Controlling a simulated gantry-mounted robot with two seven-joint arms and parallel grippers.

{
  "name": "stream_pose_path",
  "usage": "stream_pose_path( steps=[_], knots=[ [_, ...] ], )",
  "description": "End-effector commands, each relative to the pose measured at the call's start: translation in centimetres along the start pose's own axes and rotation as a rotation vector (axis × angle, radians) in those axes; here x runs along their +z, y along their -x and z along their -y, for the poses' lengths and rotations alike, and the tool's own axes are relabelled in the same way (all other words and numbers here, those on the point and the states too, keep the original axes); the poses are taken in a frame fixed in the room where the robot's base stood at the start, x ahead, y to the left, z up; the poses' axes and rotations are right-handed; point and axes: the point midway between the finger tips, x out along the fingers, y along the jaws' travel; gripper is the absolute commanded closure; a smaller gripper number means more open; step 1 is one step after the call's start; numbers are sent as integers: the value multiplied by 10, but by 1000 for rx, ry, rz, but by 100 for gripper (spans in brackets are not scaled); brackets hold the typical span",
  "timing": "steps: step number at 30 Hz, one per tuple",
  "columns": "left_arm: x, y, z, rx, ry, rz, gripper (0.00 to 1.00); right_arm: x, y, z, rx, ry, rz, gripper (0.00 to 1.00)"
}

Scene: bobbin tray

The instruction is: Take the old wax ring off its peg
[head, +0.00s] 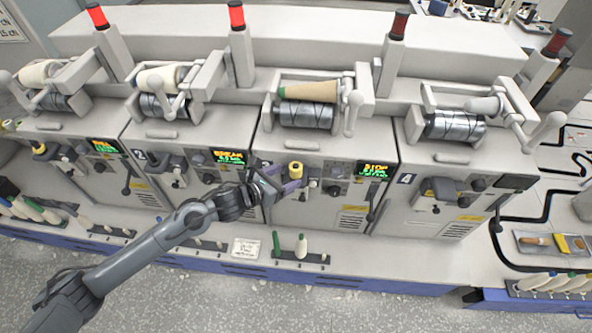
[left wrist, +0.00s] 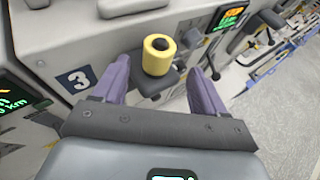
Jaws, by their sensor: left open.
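The old wax ring (head: 295,170) is a short yellow cylinder with a dark hole at its centre. It sits on its peg on the front of machine unit 3. In the left wrist view the wax ring (left wrist: 158,55) stands over a dark grey holder (left wrist: 158,84); the peg itself is mostly hidden by the ring. My left gripper (head: 283,184) is open, with purple fingers. In the left wrist view the left gripper (left wrist: 163,85) has one finger on each side of the ring and holder, apart from the ring. My right gripper is not in view.
Unit 3's lit display (head: 374,170) and a dark lever (head: 372,206) are right of the ring. A bobbin rail (head: 300,257) with several bobbins and a white card (head: 245,248) lie along the ledge below. A winding roller (head: 305,114) is above.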

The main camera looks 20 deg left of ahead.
Motion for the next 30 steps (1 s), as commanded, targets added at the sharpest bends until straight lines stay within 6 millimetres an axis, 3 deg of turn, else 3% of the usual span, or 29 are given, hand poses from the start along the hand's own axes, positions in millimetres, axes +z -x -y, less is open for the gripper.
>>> stream_pose_path(
  steps=[15, 24, 30],
  knots=[
    [10, -50, -3, -1, 1, 0, 28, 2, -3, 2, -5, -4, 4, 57],
    [10, -53, -3, -1, 1, 0, 28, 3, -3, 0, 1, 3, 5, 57],
    [10, -53, -3, -1, 1, 0, 57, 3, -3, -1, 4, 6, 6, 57]
  ],
)
